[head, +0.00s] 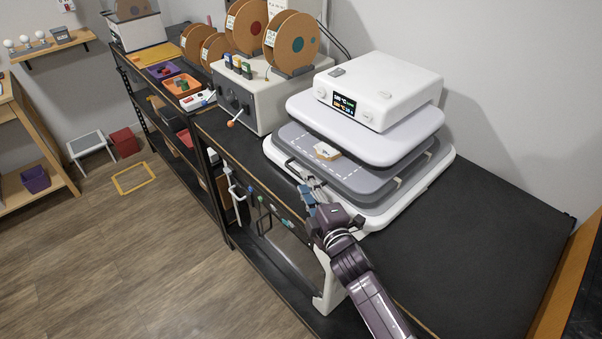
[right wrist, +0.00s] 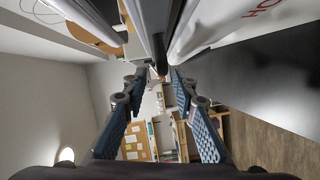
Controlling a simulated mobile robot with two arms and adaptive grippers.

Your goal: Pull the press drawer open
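The white heat press (head: 378,88) with a lit display stands on the black bench. Its grey drawer (head: 293,133) lies between the upper platen and the white base, its front part sticking out past the platen. A dashed outline and a small tan-and-white piece (head: 327,151) are on the drawer. A dark handle (head: 292,165) runs along its front edge. My right gripper (head: 308,196) is at this handle. In the right wrist view my right gripper (right wrist: 158,88) has its blue-padded fingers apart, with a dark bar (right wrist: 158,52) between the tips; contact is unclear. My left gripper is out of view.
A grey machine (head: 250,98) with spools (head: 292,42) stands left of the press. Trays and boxes (head: 180,84) line the far bench. Tools hang below the bench's front edge.

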